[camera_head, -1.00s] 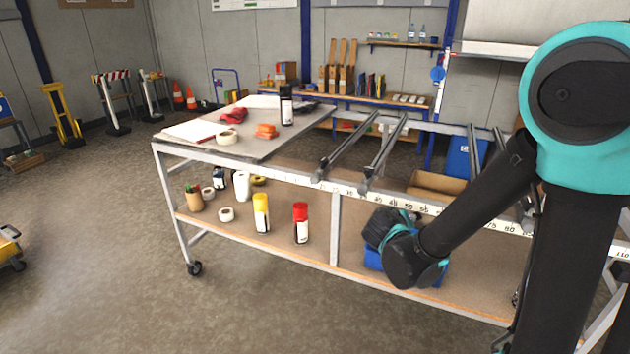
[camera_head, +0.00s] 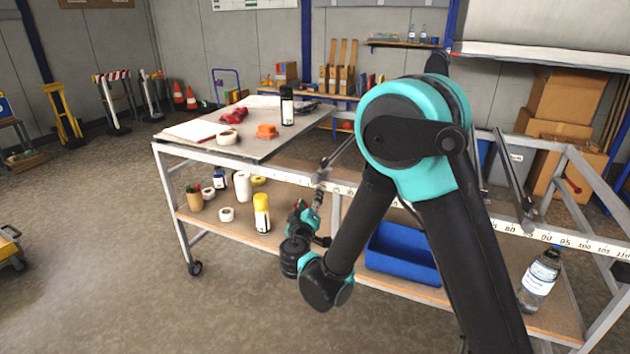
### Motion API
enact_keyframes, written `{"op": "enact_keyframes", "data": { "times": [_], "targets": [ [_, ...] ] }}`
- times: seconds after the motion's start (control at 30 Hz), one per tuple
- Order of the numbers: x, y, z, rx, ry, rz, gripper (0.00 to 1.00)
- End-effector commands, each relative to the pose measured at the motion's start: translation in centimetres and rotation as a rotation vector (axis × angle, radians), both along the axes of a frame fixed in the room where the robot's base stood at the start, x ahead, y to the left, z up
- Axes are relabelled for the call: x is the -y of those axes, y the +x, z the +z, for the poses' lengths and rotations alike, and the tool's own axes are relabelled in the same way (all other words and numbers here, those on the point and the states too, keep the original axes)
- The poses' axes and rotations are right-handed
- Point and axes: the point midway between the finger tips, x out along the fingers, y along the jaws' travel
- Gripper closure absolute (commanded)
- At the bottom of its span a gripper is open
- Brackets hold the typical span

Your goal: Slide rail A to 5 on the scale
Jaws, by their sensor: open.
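A dark rail (camera_head: 340,151) runs from front to back across the workbench frame, its near end at the front beam by the grey tabletop. I cannot read a letter on it, so I cannot tell whether it is rail A. The white scale strip (camera_head: 585,243) runs along the front beam; numbers around 90 to 110 show at its right, and my arm hides much of its middle. My gripper (camera_head: 318,194) is small in view, just below and in front of that rail's near end, pointing up at it. It is open; whether it touches the rail cannot be told.
Another dark rail (camera_head: 513,172) stands further right. The tabletop (camera_head: 185,134) holds a black can (camera_head: 287,106), tape and red gloves. The lower shelf holds a yellow can (camera_head: 261,213), a blue bin (camera_head: 402,256) and a bottle (camera_head: 540,280).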

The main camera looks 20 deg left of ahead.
Motion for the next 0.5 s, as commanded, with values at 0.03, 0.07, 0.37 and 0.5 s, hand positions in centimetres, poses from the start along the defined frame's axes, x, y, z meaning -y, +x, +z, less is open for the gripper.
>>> {"op": "enact_keyframes", "data": {
  "times": [0.03,0.07,0.37,0.5],
  "targets": [
    [-0.1,1.2,0.0,0.0,0.0,-0.004,0.5],
    [-0.3,1.8,0.0,0.0,0.0,-0.004,0.5],
    [-1.6,7.6,0.0,-0.001,0.0,-0.004,0.5],
    [-2.2,9.9,0.0,-0.001,0.0,-0.004,0.5]
  ]
}}
